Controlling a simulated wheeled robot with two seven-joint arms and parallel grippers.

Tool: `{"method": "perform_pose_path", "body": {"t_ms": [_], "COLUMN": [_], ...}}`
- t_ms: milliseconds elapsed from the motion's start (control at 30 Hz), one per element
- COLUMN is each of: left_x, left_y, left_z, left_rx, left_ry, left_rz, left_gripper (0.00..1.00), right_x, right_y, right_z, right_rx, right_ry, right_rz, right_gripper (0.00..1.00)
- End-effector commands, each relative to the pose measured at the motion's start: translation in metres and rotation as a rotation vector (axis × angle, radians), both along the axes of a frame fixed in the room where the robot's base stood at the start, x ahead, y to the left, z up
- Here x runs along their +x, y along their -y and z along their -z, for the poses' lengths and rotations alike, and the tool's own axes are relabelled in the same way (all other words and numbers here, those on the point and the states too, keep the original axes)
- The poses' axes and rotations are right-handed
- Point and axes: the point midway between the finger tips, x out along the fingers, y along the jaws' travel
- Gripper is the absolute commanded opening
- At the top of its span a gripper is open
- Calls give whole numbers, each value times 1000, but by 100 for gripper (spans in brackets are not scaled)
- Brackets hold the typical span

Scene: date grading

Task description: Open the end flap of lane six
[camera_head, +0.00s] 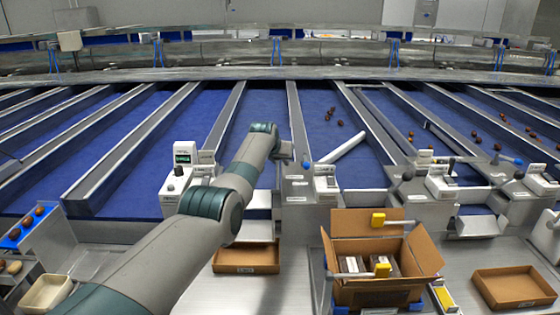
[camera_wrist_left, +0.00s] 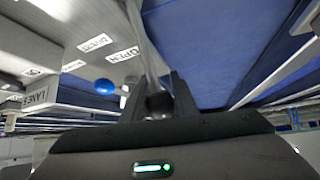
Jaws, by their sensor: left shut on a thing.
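My left gripper (camera_head: 285,150) is at the lane ends, beside the divider with the white control box (camera_head: 325,180). In the left wrist view its fingers (camera_wrist_left: 158,100) are shut around a dark round knob (camera_wrist_left: 160,103) on a grey lever (camera_wrist_left: 146,45). An "OPEN" label (camera_wrist_left: 122,57) and a "DIVERT" label (camera_wrist_left: 95,43) are beside the lever. A blue ball knob (camera_wrist_left: 105,87) stands apart to the left. A plate reading "LANE" (camera_wrist_left: 40,97) shows, its number unclear. A pale flap (camera_head: 258,200) at a lane end is partly behind my arm. My right gripper is out of view.
An open cardboard box (camera_head: 375,292) holds packages, with yellow-headed items around it. Shallow cardboard trays (camera_head: 245,258) and (camera_head: 515,290) lie on the metal bench. Several dates (camera_head: 333,115) lie on a blue lane, near a pale slanted bar (camera_head: 345,146).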

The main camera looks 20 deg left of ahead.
Motion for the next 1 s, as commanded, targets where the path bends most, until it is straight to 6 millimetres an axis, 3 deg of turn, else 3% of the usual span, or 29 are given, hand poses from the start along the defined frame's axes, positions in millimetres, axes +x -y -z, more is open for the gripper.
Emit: {"method": "perform_pose_path", "body": {"t_ms": [33, 667, 700, 733, 1000], "left_x": [-7, -7, -7, -7, -4], "left_y": [3, 4, 4, 4, 2], "left_z": [20, 21, 21, 20, 13], "left_rx": [-2, -3, -3, -3, -2], "left_ry": [-34, -34, -34, -33, -22], "left_rz": [3, 5, 5, 5, 2], "left_gripper": [0, 0, 36, 43, 44], "right_x": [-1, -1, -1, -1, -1], "right_y": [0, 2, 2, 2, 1], "right_z": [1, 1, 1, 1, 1], "right_rx": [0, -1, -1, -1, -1], "right_ry": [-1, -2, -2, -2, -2], "right_rz": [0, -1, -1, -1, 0], "right_gripper": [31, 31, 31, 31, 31]}}
